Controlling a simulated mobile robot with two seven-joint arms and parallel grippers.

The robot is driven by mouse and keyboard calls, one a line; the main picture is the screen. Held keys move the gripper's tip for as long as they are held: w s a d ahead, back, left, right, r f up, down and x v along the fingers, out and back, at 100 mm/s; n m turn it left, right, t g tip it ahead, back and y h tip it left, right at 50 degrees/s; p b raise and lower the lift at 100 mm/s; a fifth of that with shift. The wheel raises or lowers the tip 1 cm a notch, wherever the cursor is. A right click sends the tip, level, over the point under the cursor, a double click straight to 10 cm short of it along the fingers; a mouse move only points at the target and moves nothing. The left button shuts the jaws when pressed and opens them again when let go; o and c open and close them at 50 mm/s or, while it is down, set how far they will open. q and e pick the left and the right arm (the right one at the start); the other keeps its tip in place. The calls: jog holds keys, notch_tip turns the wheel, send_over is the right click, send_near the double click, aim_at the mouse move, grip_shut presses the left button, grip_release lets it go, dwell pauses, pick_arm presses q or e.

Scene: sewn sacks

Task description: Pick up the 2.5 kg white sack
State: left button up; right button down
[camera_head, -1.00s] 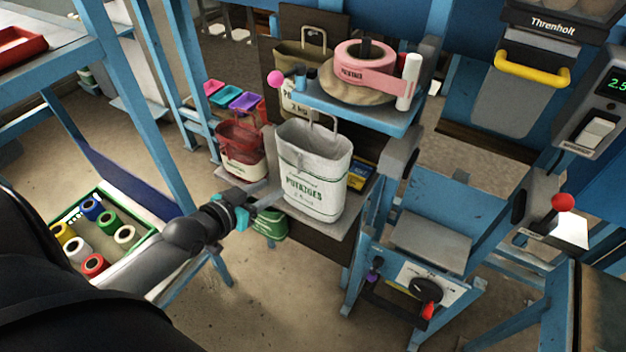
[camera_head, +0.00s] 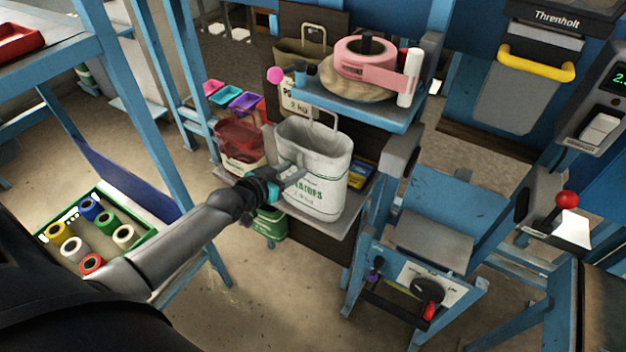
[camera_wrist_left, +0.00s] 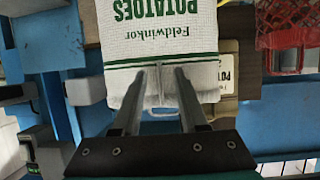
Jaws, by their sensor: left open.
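The white sack (camera_head: 318,190) stands upright on a grey shelf, with green stripes, green print and a loop handle (camera_head: 322,118) on top. Its small weight print is blurred. My left gripper (camera_head: 303,176) is in front of the sack's left side and covers part of the print. In the left wrist view the sack (camera_wrist_left: 160,30) appears upside down, reading "Feldwinkor POTATOES". There my left gripper (camera_wrist_left: 159,72) has its two fingers apart, with the sack's top edge and handle showing between them. Contact cannot be told. My right gripper is out of view.
A brown sack (camera_head: 302,58) is behind.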

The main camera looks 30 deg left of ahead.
pick_arm(q)
jog(key=shift+w+f, duration=0.25)
jog(key=shift+w, duration=0.3)
grip_shut()
dwell(1.1)
